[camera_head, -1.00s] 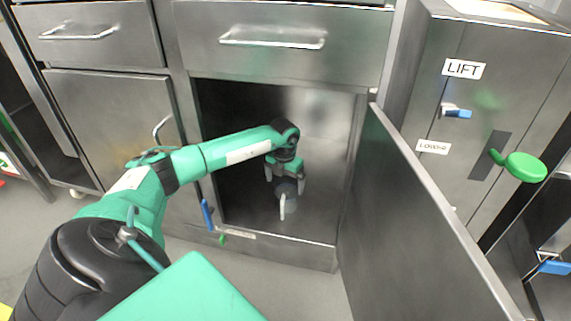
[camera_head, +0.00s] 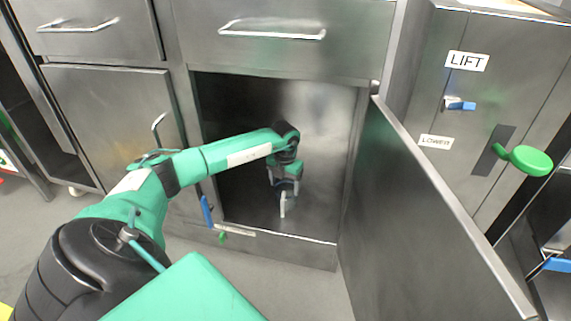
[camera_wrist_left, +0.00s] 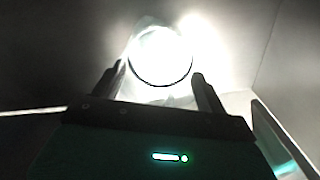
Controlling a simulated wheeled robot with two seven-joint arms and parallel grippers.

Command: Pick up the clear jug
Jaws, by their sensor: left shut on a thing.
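The clear jug (camera_head: 283,204) is inside the open lower cabinet, with its pale handle facing out. Its see-through body is small and hard to make out against the dark interior in the head view. My left gripper (camera_head: 285,189) reaches into the cabinet from above and is shut on the jug. In the left wrist view the jug (camera_wrist_left: 160,62) shows as a bright, washed-out round shape with a dark rim line, between the two dark fingers (camera_wrist_left: 160,85). Whether it touches the cabinet floor I cannot tell. My right gripper is not in view.
The cabinet door (camera_head: 420,215) stands open on the right. A closed drawer (camera_head: 290,50) is above the opening, and the cabinet's bottom lip (camera_head: 280,242) runs along the front. A lift panel with a green lever (camera_head: 527,160) stands at the right.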

